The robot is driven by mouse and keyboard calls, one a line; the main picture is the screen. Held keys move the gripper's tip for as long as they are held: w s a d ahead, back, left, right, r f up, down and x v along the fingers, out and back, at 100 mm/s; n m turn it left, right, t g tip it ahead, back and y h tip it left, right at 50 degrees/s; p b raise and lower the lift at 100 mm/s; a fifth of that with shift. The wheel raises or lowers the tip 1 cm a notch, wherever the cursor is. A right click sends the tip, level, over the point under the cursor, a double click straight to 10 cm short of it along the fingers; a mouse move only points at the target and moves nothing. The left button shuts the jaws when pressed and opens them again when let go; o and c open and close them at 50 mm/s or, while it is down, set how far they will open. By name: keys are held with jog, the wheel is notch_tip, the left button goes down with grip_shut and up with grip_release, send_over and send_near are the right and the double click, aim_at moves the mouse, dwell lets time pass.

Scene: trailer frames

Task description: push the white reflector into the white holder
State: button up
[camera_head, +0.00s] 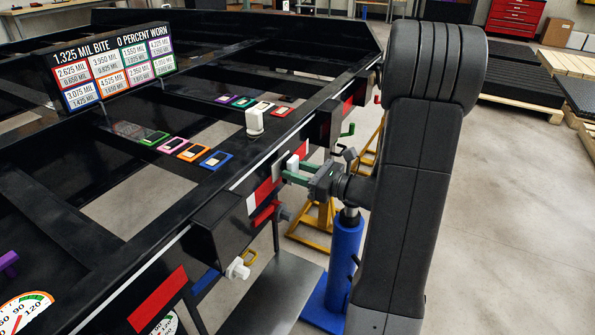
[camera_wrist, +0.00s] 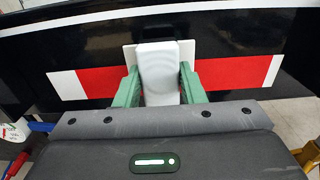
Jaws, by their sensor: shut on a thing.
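My gripper (camera_head: 297,173) is at the trailer's outer side, its green fingers on either side of a white block, which I take to be the white reflector (camera_head: 293,161). In the wrist view my gripper (camera_wrist: 158,78) is shut on this white block (camera_wrist: 160,70), which points toward the trailer side. A flat white plate (camera_wrist: 130,55) shows behind the block, against the red and white strip. I cannot tell whether this plate is part of the block or the white holder. The contact at the block's far end is hidden.
The black trailer frame (camera_head: 215,190) fills the left and middle. Several coloured frames and another white piece (camera_head: 254,121) sit on its top. A white knob (camera_head: 238,269) sticks out nearer. A blue stand (camera_head: 345,250) and yellow stand (camera_head: 318,225) are below my arm.

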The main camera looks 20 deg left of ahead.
jog(key=shift+a, duration=0.55)
jog(key=o, duration=1)
jog(key=shift+d, duration=0.15)
jog(key=d, duration=0.4)
jog(key=d+p, duration=0.1)
jog(key=d, duration=0.4)
jog(key=s+d+p, duration=0.1)
jog(key=d, duration=0.3)
jog(key=shift+d, duration=0.3)
jog(key=a, duration=0.4)
jog(key=a+b, duration=0.1)
jog(key=a, duration=0.4)
jog(key=w+a+b, duration=0.1)
jog(key=a, duration=0.3)
jog(key=shift+a, duration=0.3)
jog(key=shift+d, duration=0.1)
